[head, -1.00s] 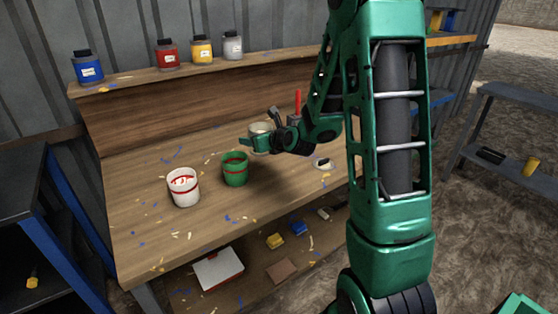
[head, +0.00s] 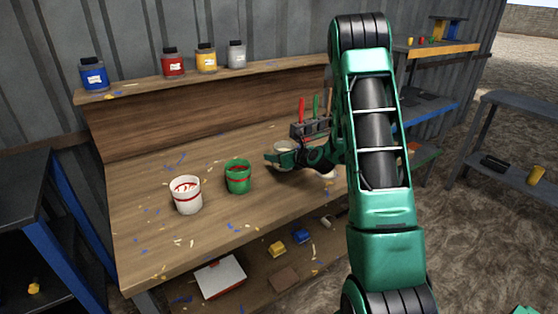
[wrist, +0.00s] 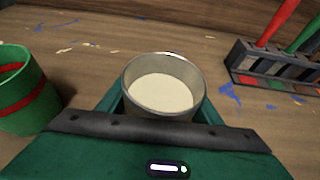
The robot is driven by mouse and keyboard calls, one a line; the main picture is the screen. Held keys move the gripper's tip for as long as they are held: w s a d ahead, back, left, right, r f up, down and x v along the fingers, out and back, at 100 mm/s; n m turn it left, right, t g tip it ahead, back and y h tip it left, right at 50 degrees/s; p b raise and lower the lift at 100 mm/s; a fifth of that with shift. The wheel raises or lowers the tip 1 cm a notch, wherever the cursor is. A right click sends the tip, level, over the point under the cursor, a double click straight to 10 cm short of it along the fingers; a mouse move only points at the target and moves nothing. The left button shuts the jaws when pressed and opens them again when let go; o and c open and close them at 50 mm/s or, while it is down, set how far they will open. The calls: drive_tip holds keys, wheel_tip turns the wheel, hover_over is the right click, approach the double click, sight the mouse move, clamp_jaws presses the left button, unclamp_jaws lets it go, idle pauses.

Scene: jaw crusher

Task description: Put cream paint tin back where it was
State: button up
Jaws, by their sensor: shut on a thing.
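The cream paint tin (wrist: 162,88) is an open silver-rimmed tin with cream paint in it. It sits upright between the fingers of my gripper (head: 280,158), which is shut on it. In the head view the tin (head: 284,147) shows only in part, over the right half of the workbench, to the right of the green bucket. I cannot tell whether its base touches the bench. My arm hides part of the bench behind and right of it.
A green bucket (head: 238,177) and a white bucket (head: 187,195) stand to the left on the workbench (head: 150,235). A dark rack (wrist: 270,70) with red and green handled tools stands just beyond the tin, to the right. Several paint bottles line the back shelf (head: 140,88).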

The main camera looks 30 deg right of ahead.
drive_tip(key=shift+f, duration=0.9)
drive_tip(key=shift+f, duration=0.1)
drive_tip(key=o, duration=1.6)
